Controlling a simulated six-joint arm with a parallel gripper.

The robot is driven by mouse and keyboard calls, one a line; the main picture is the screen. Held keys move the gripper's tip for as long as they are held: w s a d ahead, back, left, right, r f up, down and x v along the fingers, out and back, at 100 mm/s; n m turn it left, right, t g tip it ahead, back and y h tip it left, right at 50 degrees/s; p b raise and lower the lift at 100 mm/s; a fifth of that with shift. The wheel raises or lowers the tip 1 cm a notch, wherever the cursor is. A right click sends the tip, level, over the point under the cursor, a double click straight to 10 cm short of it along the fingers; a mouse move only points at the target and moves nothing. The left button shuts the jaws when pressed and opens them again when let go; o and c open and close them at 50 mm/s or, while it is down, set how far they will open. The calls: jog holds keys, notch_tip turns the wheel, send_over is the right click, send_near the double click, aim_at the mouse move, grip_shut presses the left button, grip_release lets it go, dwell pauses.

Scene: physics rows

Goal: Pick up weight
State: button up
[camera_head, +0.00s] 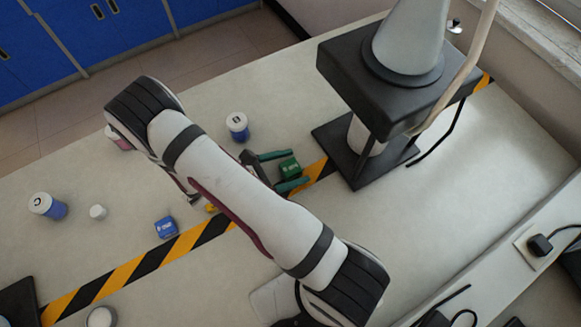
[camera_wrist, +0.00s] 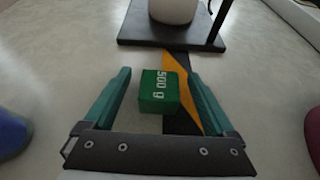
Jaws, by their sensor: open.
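A green block marked "500 g" (camera_wrist: 159,92), the weight, rests on the light table beside the black-and-yellow stripe. It also shows in the head view (camera_head: 289,168). My gripper (camera_wrist: 158,74) is open, with one green finger on each side of the weight. Gaps show between the weight and both fingers, so it is not gripped. In the head view the gripper (camera_head: 299,166) reaches out from behind my arm. A blue block with a white label (camera_head: 165,227) sits left of my arm.
A black-based stand (camera_head: 345,155) is close beyond the fingertips. White-and-blue jars stand near (camera_head: 237,128) and far left (camera_head: 48,206), with a small white piece (camera_head: 97,212). A yellow item (camera_head: 211,208) is partly hidden by my arm. The table's right side has free room.

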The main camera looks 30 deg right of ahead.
grip_shut()
dwell(0.4)
jog(key=shift+r, duration=0.15)
